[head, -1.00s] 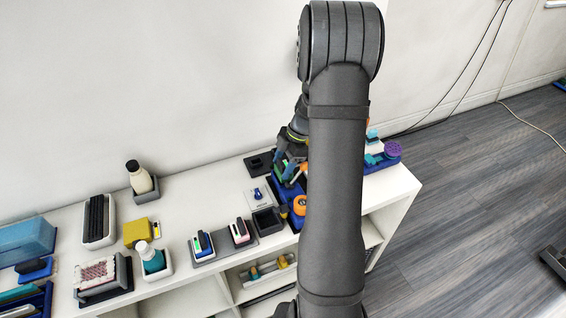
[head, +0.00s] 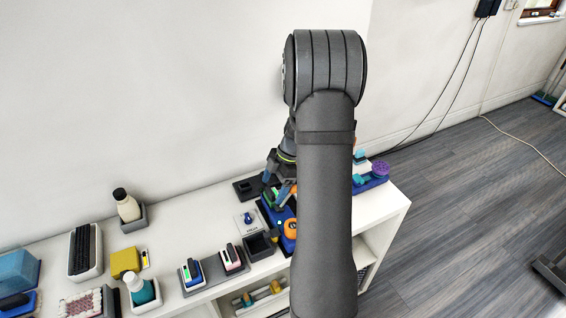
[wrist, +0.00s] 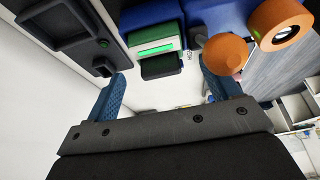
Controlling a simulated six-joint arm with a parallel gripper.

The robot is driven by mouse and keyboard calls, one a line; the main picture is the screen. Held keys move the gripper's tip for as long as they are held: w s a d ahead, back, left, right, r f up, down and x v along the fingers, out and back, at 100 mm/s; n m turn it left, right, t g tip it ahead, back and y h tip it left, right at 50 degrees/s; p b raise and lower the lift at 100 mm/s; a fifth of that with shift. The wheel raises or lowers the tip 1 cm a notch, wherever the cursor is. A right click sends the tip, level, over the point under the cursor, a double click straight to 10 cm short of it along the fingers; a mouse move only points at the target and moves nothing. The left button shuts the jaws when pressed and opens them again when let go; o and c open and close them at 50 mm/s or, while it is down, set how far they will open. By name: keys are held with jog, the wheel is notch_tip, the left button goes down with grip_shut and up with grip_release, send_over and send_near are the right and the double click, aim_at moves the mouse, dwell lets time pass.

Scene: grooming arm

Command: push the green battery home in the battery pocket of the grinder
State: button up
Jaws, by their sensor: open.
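The blue grinder (head: 266,211) lies on the shelf top, with an orange disc (head: 290,228) at its near end. In the wrist view, the grinder's blue body (wrist: 215,14) is at the top, beside an orange knob (wrist: 225,52). The green battery (wrist: 152,32) is a dark green block with a pale band and bright green strip, against the blue body. Its depth in the pocket cannot be told. My gripper (wrist: 165,88) is open, its blue fingers on either side below the battery, with nothing between the tips. My gripper (head: 278,180) also shows above the grinder.
A dark grey dock (wrist: 70,30) with a green button is at the wrist view's upper left. A dark open box (head: 260,245) and a white card with a blue knob (head: 248,218) sit close to the grinder. A purple round brush (head: 380,168) stands to the right.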

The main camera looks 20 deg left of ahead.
jog(key=v, duration=1.6)
jog(key=shift+a+f, duration=0.1)
jog(key=x, duration=1.7)
jog(key=shift+s+f, duration=0.1)
jog(key=shift+f, duration=0.1)
jog(key=shift+r, duration=0.25)
